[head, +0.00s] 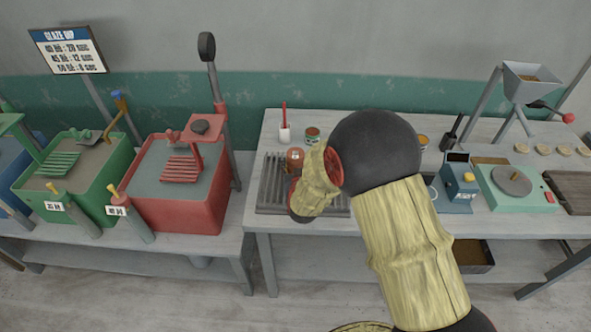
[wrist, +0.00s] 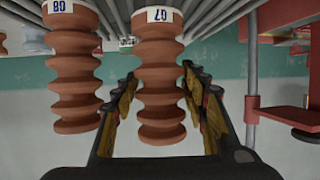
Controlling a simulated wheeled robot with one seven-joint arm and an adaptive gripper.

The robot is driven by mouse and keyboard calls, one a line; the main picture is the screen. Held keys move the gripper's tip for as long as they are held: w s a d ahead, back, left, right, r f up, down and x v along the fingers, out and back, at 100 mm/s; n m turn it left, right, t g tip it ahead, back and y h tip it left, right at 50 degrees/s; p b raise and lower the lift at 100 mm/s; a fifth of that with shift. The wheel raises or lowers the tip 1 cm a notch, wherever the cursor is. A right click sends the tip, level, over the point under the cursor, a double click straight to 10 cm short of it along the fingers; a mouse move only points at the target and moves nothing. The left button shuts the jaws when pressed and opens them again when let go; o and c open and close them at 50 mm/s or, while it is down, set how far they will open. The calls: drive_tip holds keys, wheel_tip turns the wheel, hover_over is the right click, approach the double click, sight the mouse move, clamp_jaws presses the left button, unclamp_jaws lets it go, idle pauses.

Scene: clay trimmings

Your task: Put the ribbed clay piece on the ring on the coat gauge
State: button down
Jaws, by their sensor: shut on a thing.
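In the wrist view a ribbed reddish-brown clay piece (wrist: 163,100), with a white tag upside down, is between the fingers of my gripper (wrist: 163,108), which is shut on it. A second similar piece (wrist: 70,85) with its own tag is to its left, outside the fingers. In the head view my gripper and the held piece are hidden behind my arm; a reddish-brown object (head: 295,156) shows at the grey slatted rack (head: 268,190).
Green (head: 62,178) and red (head: 185,205) glaze tubs stand at the left. A green device with a round grey plate (head: 512,182) and a hopper on legs (head: 531,80) are at the right of the table. Several pale discs (head: 543,149) lie behind. A red clamp-like part (wrist: 290,116) is right of my gripper.

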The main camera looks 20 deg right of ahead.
drive_tip(key=shift+w+f, duration=0.1)
drive_tip(key=shift+f, duration=0.4)
drive_tip(key=shift+f, duration=0.1)
drive_tip(key=shift+f+b, duration=0.15)
drive_tip(key=shift+b, duration=0.15)
drive_tip(key=c, duration=1)
unclamp_jaws()
